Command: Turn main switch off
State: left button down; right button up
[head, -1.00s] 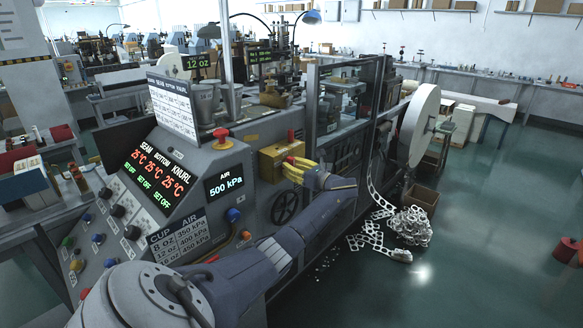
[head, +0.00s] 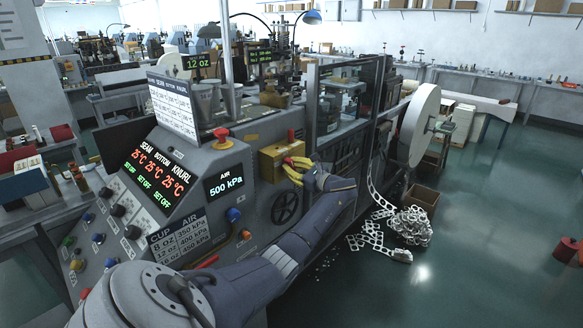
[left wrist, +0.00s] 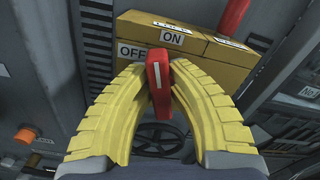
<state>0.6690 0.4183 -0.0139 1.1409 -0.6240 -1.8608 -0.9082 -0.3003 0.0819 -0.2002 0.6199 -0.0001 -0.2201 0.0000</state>
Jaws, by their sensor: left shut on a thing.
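The main switch is a yellow box (head: 272,163) on the machine's front side. Its red handle with a white stripe (left wrist: 157,75) shows in the left wrist view, below the ON label (left wrist: 172,37) and just right of the OFF label (left wrist: 130,50). My left gripper (head: 293,166) is at the box's front. Its yellow fingers, which also show in the left wrist view (left wrist: 158,68), are closed on the red handle from both sides. In the head view the fingers mostly cover the handle. My right gripper is not in view.
The sloped control panel (head: 120,225) is at the left. A metal frame (head: 313,105) rises to the right of the box. The floor at the right is mostly clear.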

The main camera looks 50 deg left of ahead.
pick_arm(q)
jog(key=n, duration=0.4)
jog(key=shift+s+f, duration=0.1)
jog(key=shift+s, duration=0.05)
jog(key=n, duration=0.3)
jog(key=shift+s+f+n, duration=0.15)
jog(key=shift+n, duration=0.15)
jog(key=n, duration=0.6)
jog(key=shift+s+f, duration=0.1)
jog(key=shift+f, duration=0.15)
jog(key=shift+n, duration=0.4)
jog(key=c, duration=1.3)
grip_release()
jog(key=shift+w+d, duration=0.25)
jog(key=shift+d, duration=1.75)
jog(key=shift+w+d, duration=0.25)
jog(key=shift+d, duration=1.75)
jog(key=shift+w+d, duration=0.25)
jog(key=shift+d, duration=1.75)
